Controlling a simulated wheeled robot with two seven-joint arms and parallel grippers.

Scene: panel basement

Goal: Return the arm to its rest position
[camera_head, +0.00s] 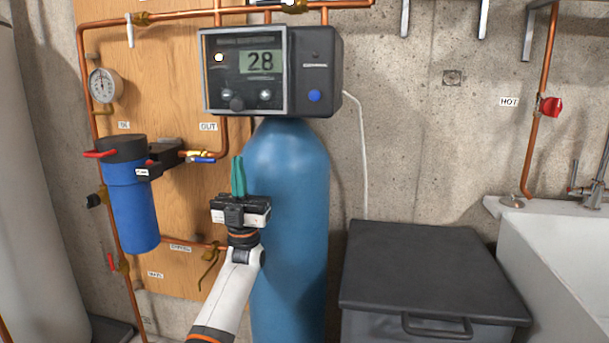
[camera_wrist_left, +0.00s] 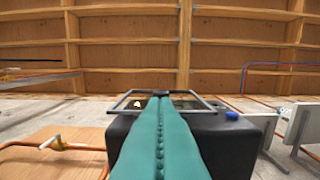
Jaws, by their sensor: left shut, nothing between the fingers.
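My left gripper (camera_head: 238,178) points upward in front of the blue tank (camera_head: 291,190), below the control unit. Its teal fingers are shut together with nothing between them. In the left wrist view the shut fingers (camera_wrist_left: 160,140) fill the lower middle, with the control unit (camera_wrist_left: 232,130) behind them. In the head view the dark control unit (camera_head: 318,75) sits on top of the tank. Its display reads 28 behind a framed clear cover, and a blue button is on its right side. My right gripper is not in view.
A blue filter housing (camera_head: 130,205), copper pipes and a pressure gauge (camera_head: 104,85) are on the wooden panel (camera_head: 180,100) at left. A dark-lidded bin (camera_head: 425,265) stands right of the tank. A white sink (camera_head: 555,250) and a red valve (camera_head: 551,107) are farther right.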

